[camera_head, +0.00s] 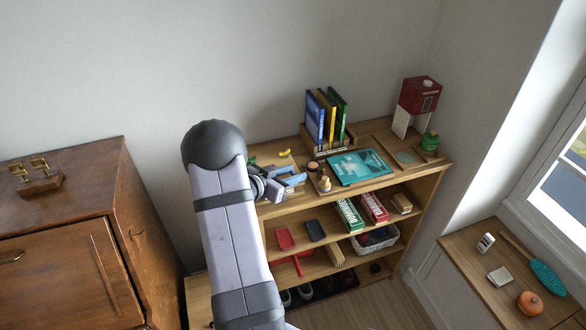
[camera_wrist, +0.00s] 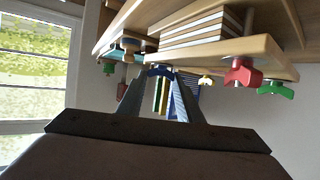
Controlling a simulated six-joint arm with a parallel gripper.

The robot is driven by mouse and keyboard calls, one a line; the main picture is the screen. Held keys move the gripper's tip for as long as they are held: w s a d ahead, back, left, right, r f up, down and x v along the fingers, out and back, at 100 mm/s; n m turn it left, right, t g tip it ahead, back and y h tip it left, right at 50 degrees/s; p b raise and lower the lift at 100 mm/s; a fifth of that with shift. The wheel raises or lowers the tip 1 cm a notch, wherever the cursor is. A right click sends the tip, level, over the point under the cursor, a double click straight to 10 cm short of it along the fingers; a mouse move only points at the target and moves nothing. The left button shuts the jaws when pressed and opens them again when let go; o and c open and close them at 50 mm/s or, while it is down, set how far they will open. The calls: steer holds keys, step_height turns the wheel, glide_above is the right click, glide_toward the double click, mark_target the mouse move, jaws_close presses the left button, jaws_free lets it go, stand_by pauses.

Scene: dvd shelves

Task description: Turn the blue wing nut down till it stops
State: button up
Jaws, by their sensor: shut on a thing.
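The blue wing nut (camera_wrist: 160,71) shows in the wrist view between the tips of my gripper (camera_wrist: 160,78), which is shut on it. The wrist picture appears upside down. A red wing nut (camera_wrist: 242,71), a green one (camera_wrist: 275,88) and a small yellow one (camera_wrist: 206,80) stand to the right, by a wooden board (camera_wrist: 265,52). In the head view my gripper (camera_head: 292,181) is low over the left part of the shelf top. There the blue wing nut cannot be told apart from the fingers. The nut's height on its thread is not clear.
On the shelf top (camera_head: 437,166), blue, yellow and green cases (camera_head: 327,118) stand in a rack, beside a flat teal case (camera_head: 358,167) and a red box on white legs (camera_head: 420,95). A small round-topped wooden item (camera_head: 325,183) stands near my gripper. A dark cabinet (camera_head: 60,215) is left.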

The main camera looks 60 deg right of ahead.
steer(key=shift+w+d+r+m+g+y+p, duration=0.1)
steer(key=shift+w+m+g+y+p, duration=0.15)
steer(key=shift+m+g, duration=0.25)
steer(key=shift+w+r+m+g+y+p, duration=0.15)
steer(key=shift+m+g+p, duration=0.15)
steer(key=shift+m+g, duration=0.15)
steer(key=m+g, duration=0.1)
steer(key=m+g+y, duration=0.1)
steer(key=shift+d+f+g, duration=0.1)
steer(key=shift+f+g, duration=0.25)
steer(key=shift+w+d+f+m+g+y+b, duration=0.1)
steer(key=shift+m+g+y+b, duration=0.65)
steer(key=shift+m+y, duration=0.25)
steer(key=shift+m+g+y+b, duration=0.4)
steer(key=shift+m+g+b, duration=0.05)
steer(key=shift+m+b, duration=0.2)
steer(key=shift+d+r+m+g+y+b, duration=0.1)
steer(key=shift+r+m+g+y+b, duration=0.2)
steer(key=shift+m+g, duration=0.1)
steer(key=o, duration=1.1)
steer(key=shift+w+f, duration=0.1)
